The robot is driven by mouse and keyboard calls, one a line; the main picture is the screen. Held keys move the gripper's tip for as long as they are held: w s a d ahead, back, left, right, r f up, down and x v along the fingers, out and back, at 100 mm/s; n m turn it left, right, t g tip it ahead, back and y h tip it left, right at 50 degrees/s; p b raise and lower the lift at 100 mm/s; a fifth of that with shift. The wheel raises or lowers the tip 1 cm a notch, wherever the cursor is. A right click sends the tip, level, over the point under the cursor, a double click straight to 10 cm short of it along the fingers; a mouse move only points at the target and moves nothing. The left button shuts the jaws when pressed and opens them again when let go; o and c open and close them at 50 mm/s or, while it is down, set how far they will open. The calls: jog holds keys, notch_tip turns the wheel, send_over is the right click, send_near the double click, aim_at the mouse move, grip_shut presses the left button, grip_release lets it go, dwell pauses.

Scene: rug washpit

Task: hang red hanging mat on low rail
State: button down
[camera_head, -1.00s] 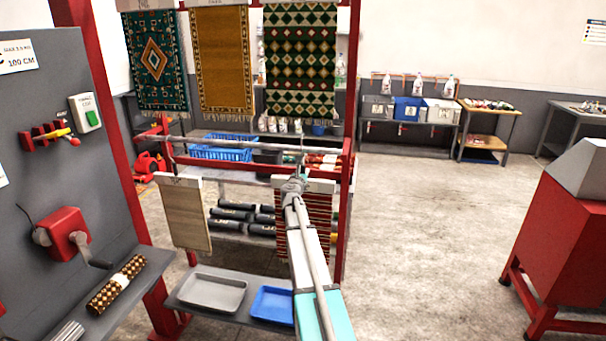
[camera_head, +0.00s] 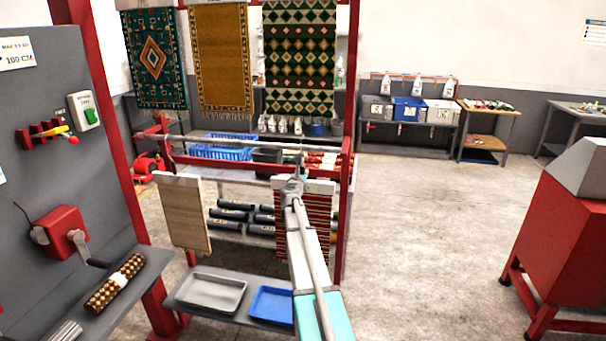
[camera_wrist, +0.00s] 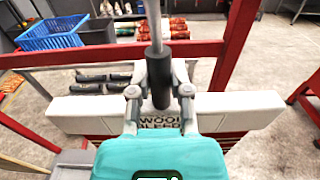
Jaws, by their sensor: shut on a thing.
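The red hanging mat (camera_head: 319,212), red with pale stripes, hangs below a white top bar (camera_head: 320,186) at the right end of the rack. My gripper (camera_head: 294,184) is shut on the dark upright grip (camera_wrist: 161,82) at the bar's middle. A grey stem (camera_wrist: 154,25) rises from the grip. The low rail (camera_head: 235,144) is a thin grey bar above and behind the mat's bar. I cannot tell whether the stem touches it.
A pale mat (camera_head: 186,215) hangs at the left. Three patterned rugs, one of them gold (camera_head: 220,60), hang higher up. A red post (camera_head: 345,200) stands close to the mat's right side. Grey (camera_head: 211,292) and blue (camera_head: 272,304) trays lie below.

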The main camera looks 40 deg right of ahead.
jog(key=shift+f, duration=0.3)
jog(key=shift+f+b, duration=0.7)
jog(key=shift+b, duration=0.2)
jog(key=shift+f+b, duration=0.5)
jog(key=shift+c, duration=2.4)
grip_release()
jog(key=shift+s, duration=0.1)
jog(key=v, duration=1.2)
